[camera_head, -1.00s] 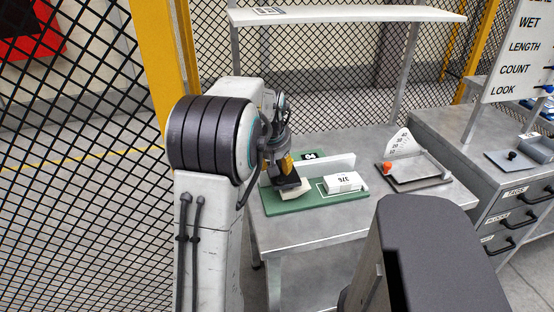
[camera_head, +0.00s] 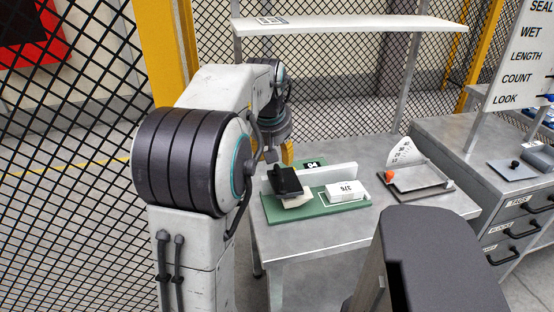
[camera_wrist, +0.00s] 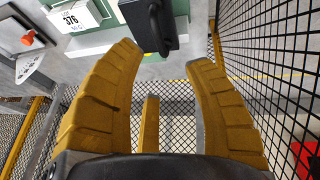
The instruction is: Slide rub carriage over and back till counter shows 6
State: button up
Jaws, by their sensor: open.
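The rub carriage (camera_head: 287,182) is a black block with a handle, over a pale pad (camera_head: 297,200), at the left part of the green board (camera_head: 328,205). In the wrist view the carriage (camera_wrist: 150,28) shows at the top, just beyond my fingertips. My gripper (camera_head: 287,153) is behind and above it in the head view, partly hidden by my arm. In the wrist view my gripper (camera_wrist: 165,60) has its yellow fingers spread with nothing between them. The small black counter (camera_head: 312,164) at the board's back seems to read 04.
A dial gauge tray (camera_head: 418,181) with an orange knob stands further right. Mesh fence (camera_head: 70,200) closes the left side; a shelf (camera_head: 350,23) hangs above.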

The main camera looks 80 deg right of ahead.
jog(key=shift+v, duration=1.15)
